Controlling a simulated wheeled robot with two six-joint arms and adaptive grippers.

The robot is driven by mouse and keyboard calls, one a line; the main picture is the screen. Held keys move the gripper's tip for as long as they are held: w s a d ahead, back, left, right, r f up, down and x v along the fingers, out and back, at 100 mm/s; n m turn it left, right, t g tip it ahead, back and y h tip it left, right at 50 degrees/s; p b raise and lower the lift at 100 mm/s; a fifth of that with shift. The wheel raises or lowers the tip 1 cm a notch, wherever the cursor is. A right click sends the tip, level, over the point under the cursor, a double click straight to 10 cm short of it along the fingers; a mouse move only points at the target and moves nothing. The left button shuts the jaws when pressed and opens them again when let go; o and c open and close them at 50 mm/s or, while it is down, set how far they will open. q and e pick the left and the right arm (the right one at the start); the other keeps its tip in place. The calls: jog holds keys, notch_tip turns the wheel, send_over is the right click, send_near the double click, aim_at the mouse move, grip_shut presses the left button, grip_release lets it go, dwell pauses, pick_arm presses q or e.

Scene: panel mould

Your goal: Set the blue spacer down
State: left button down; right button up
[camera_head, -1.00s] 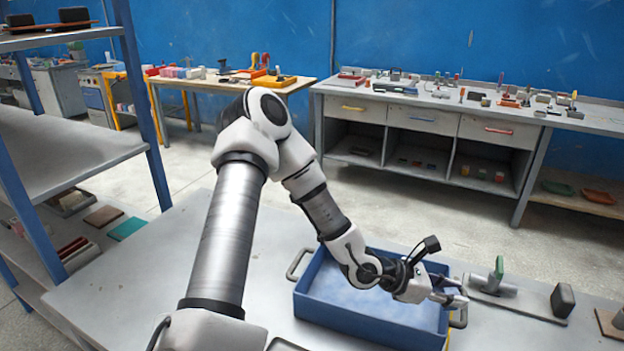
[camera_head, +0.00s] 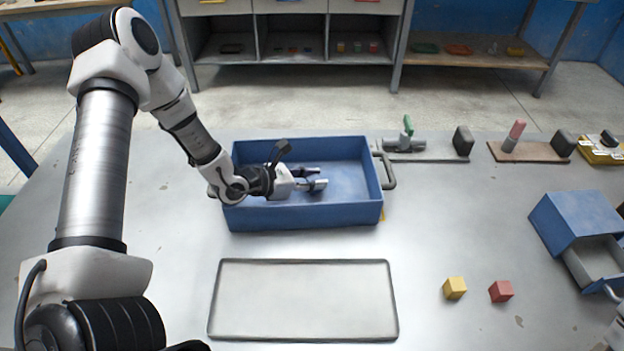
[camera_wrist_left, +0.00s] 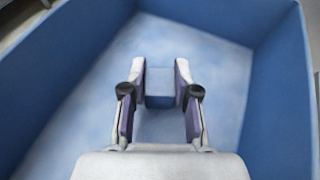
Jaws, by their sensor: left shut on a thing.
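The blue spacer (camera_wrist_left: 160,86) is a small blue block between the fingertips of my left gripper (camera_wrist_left: 160,92) in the left wrist view. The left gripper (camera_head: 320,177) is shut on it, over the inside of a blue tray-like box (camera_head: 305,217). In the head view the spacer cannot be made out against the blue box. I cannot tell whether the spacer touches the box floor. My right gripper is not in view; only a bit of white arm shows at the lower right corner.
An empty rimmed tray (camera_head: 303,300) lies in front of the box. A yellow cube (camera_head: 454,288) and a red cube (camera_head: 501,291) sit to its right. A blue bin (camera_head: 578,220) stands at the right. Boards with a green-handled clamp (camera_head: 405,140) and a pink-handled piece (camera_head: 515,134) lie behind.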

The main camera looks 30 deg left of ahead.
pick_arm(q)
jog(key=shift+w+f, duration=0.1)
jog(key=shift+f+b, duration=0.3)
jog(key=shift+b, duration=0.05)
jog(key=c, duration=0.9)
grip_release()
jog(key=shift+d, duration=0.15)
jog(key=shift+o, duration=0.2)
